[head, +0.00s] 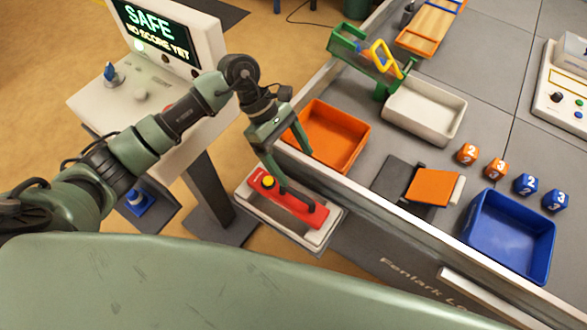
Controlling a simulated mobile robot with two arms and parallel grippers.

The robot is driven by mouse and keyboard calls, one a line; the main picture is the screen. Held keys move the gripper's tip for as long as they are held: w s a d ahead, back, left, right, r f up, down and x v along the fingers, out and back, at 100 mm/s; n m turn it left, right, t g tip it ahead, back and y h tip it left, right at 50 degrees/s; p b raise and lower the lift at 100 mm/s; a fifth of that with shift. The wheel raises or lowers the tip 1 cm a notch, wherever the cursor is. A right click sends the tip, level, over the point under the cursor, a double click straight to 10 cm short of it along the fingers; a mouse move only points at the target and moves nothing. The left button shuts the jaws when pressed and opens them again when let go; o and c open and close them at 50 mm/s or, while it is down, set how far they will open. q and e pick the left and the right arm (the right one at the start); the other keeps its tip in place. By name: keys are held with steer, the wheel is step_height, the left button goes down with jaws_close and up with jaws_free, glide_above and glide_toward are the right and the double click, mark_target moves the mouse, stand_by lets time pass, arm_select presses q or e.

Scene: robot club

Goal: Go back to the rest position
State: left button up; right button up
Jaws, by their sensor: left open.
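My left arm comes in from the left in the head view and bends down at the wrist. My left gripper (294,170) is open, with its fingers pointing down. It hangs above a red block with a yellow knob and a black knob (290,203), which lies on a white-rimmed tray beside the table's edge. I cannot tell whether a fingertip touches the red block; nothing shows between the fingers. My right gripper is not in the picture.
An orange bin (345,140), a white bin (423,110) and a blue bin (510,235) stand on the grey table behind its raised edge. Several numbered dice (496,168) lie between them. A console with a "SAFE" screen (160,32) stands left, close to my arm.

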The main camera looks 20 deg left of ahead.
arm_select(q)
steer(key=shift+r, duration=0.5)
steer(key=shift+d, duration=0.1)
